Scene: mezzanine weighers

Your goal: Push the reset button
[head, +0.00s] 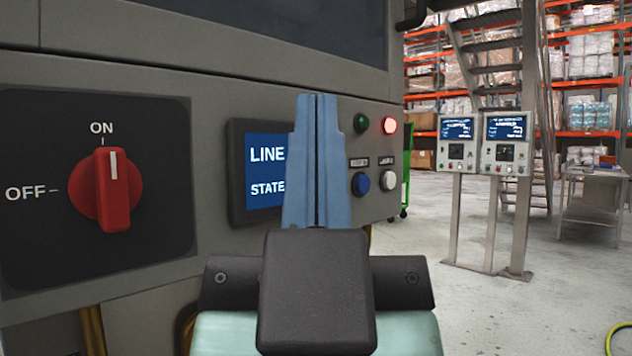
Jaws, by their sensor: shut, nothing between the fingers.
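A blue push button (361,183) and a white push button (389,180) sit side by side on the grey control panel, right of my gripper. Each has a small label above it, too small to read surely, so I cannot tell which one is the reset button. My gripper (316,98) is shut and empty, its blue fingers pointing up in the picture, in front of the panel. The fingers overlap the right part of the display (265,170) and hide some of its text. The fingers appear left of both buttons; their distance from the panel is unclear.
Above the buttons are a dark green lamp (361,123) and a lit red lamp (390,125). A red rotary switch (106,190) points to ON at the left. Two pedestal panels (457,145) and stairs (492,65) stand behind. Floor at right is mostly clear, with a yellow hose (612,338).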

